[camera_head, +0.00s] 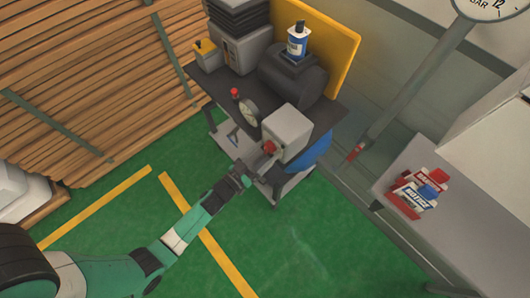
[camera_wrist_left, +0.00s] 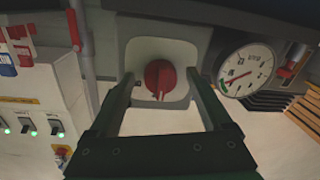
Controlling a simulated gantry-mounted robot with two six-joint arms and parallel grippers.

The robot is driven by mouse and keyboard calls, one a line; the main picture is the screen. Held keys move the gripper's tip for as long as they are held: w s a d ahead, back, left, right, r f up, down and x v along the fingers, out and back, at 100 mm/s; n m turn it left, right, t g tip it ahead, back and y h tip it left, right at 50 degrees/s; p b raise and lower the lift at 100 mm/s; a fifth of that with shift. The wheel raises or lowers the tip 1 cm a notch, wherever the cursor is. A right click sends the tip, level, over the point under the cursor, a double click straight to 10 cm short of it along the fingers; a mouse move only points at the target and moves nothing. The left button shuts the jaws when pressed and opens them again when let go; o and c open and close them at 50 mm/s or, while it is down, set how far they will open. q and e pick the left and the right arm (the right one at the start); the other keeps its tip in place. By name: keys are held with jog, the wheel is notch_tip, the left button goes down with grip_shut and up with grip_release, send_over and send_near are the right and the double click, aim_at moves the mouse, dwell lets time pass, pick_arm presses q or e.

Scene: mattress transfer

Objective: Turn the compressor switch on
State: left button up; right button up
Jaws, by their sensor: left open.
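The compressor switch is a red rotary knob (camera_wrist_left: 160,78) on a pale square plate, its grip bar roughly upright in the left wrist view. In the head view the red knob (camera_head: 269,147) sits on the front of a grey box (camera_head: 292,132) at the cart's near end. My left gripper (camera_head: 247,176) is open and empty, just in front of the knob. In the left wrist view the fingers of my left gripper (camera_wrist_left: 163,88) stand to either side of the knob, with gaps between. My right gripper is not in view.
The cart (camera_head: 222,105) carries a dark tank (camera_head: 293,82), a blue-and-white bottle (camera_head: 297,42) and a round gauge (camera_wrist_left: 248,70), close right of my fingers in the wrist view. Stacked planks (camera_head: 85,70) stand left. A white cabinet (camera_head: 480,190) stands right. The green floor (camera_head: 320,240) is clear.

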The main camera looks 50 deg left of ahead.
pick_arm(q)
jog(key=shift+c, duration=0.3)
grip_shut()
jog(key=shift+m, duration=0.3)
jog(key=m+b, duration=0.1)
jog(key=m, duration=0.4)
jog(key=shift+a+f, duration=0.1)
jog(key=shift+a, duration=0.05)
jog(key=m, duration=0.3)
jog(key=m+b, duration=0.1)
jog(key=m, duration=0.2)
jog(key=shift+a+t+h, duration=0.1)
jog(key=shift+t+h, duration=0.2)
jog(key=shift+t, duration=0.1)
jog(key=shift+m, duration=0.5)
jog(key=shift+o, duration=0.3)
grip_release()
